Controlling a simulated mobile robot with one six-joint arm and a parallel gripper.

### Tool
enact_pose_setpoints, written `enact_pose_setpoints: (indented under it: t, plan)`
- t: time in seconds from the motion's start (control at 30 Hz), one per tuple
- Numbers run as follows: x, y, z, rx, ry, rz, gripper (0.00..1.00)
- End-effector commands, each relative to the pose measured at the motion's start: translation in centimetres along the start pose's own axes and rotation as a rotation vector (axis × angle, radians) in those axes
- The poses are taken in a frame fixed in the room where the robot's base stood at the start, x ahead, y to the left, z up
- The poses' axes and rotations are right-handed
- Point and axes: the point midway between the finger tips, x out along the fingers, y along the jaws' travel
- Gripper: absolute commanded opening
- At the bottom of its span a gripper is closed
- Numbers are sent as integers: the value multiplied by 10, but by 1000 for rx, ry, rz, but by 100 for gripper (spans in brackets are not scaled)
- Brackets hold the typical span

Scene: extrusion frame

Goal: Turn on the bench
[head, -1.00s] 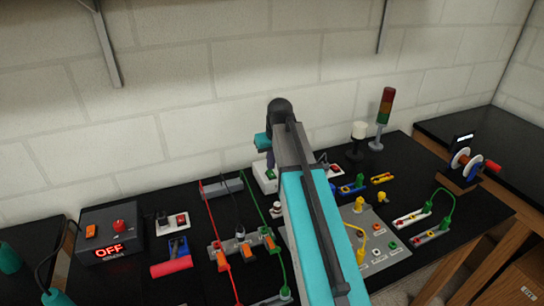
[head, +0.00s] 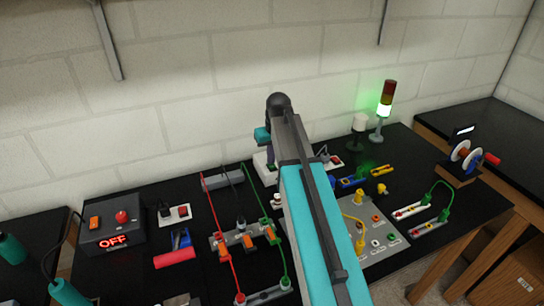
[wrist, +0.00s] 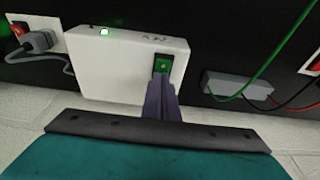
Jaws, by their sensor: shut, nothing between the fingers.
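The wrist view shows a white box (wrist: 120,70) with a green rocker switch (wrist: 162,64) and a lit green indicator (wrist: 104,31). My gripper (wrist: 162,88) is shut and empty, with its fingertips at the near edge of the switch; I cannot tell whether they touch it. In the head view my arm hides most of the white box (head: 261,166) near the wall. The stack light (head: 385,108) at the back right glows green.
A grey cable strip (head: 222,180), an outlet strip with orange plugs (head: 222,239), and a panel with a yellow lead (head: 372,240) lie on the black bench. A wire spool stand (head: 462,160) is at the right. Red and green leads cross the bench.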

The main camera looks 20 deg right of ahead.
Motion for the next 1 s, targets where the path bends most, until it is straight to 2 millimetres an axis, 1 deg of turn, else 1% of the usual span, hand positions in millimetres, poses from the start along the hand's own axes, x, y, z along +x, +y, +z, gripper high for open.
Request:
enact_pose_setpoints:
  t: [0.27, 0.73, 1.0]
  plan:
    - [1, -2, 3, -1, -1, -1, 0]
    - [-3, -2, 17, -1, -4, -1, 0]
    - [-3, -1, 18, -1, -3, 0, 0]
